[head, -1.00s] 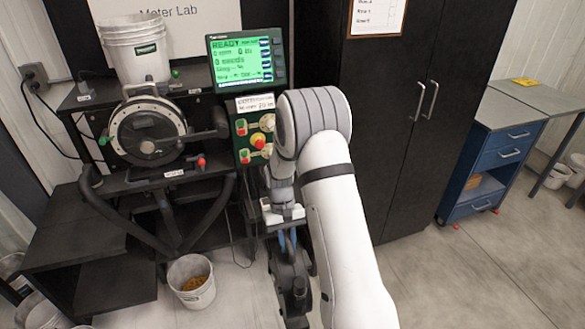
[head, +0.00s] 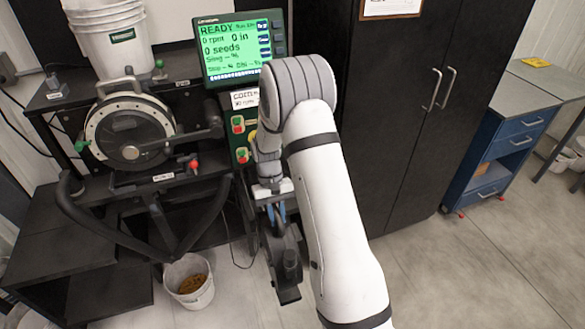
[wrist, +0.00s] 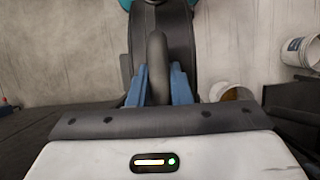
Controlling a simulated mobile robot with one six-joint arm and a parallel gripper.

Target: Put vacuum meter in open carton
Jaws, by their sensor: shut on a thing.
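My gripper (head: 275,212) hangs in front of the test stand, with its blue fingers pointing down. It is shut on the handle of a dark, bulky device, apparently the vacuum meter (head: 284,258). The device hangs below the fingers, clear of the stand. In the wrist view the dark curved handle (wrist: 157,62) stands between the two blue fingers (wrist: 159,88), and the wide dark body lies beyond it, with teal bits at its top edge. My arm covers part of the head view. No open carton shows in either view.
The test stand holds a round disc unit (head: 130,130), white buckets (head: 107,45) and a green screen (head: 238,47). A bucket of seed (head: 189,283) stands on the floor. A black cabinet (head: 400,100) and a blue drawer unit (head: 505,150) are behind. Floor at right is clear.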

